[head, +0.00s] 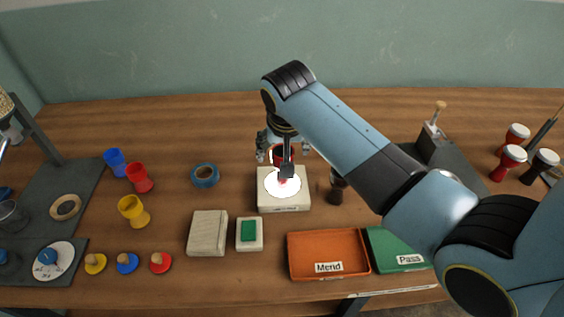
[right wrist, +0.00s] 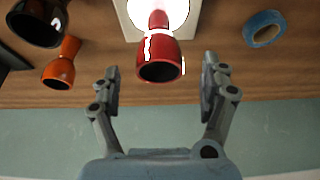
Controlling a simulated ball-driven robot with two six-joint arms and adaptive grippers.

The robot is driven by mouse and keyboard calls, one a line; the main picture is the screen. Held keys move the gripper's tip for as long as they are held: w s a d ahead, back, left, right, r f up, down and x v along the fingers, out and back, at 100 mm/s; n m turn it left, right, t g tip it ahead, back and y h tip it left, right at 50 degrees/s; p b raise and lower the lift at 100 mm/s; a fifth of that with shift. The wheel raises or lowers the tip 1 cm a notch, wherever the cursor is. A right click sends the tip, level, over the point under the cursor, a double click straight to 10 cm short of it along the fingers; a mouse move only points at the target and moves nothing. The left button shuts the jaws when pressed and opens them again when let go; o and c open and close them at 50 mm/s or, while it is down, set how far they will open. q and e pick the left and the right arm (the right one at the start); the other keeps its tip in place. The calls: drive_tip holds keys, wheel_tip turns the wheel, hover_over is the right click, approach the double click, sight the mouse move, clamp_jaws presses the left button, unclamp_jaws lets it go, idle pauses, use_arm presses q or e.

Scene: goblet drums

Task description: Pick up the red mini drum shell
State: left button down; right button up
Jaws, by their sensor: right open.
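A red goblet-shaped drum shell (head: 277,155) stands on a glowing white disc (head: 277,190) on a pale square box. In the head view my right arm partly hides it. In the right wrist view the red shell (right wrist: 160,60) shows its dark open mouth, just beyond and between the fingertips. My right gripper (head: 283,149) is open around empty space, and its two fingers (right wrist: 160,85) show apart in the wrist view, not touching the shell. Another red goblet shell (head: 139,178) lies farther left, beside a blue one (head: 115,162) and a yellow one (head: 133,211). My left gripper is not in view.
A dark goblet (head: 336,192) and an orange goblet (right wrist: 60,70) stand near the lit box. A blue tape ring (head: 205,175) is left of it. In front are an orange tray (head: 295,270) and a green tray (head: 382,262).

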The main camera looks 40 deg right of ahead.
drive_tip(key=x, duration=0.2)
drive_tip(key=shift+f, duration=0.3)
drive_tip(key=shift+w+d+f, duration=0.15)
drive_tip(key=shift+w+f, duration=0.05)
drive_tip(key=shift+f, duration=0.25)
drive_tip(key=c, duration=1.4)
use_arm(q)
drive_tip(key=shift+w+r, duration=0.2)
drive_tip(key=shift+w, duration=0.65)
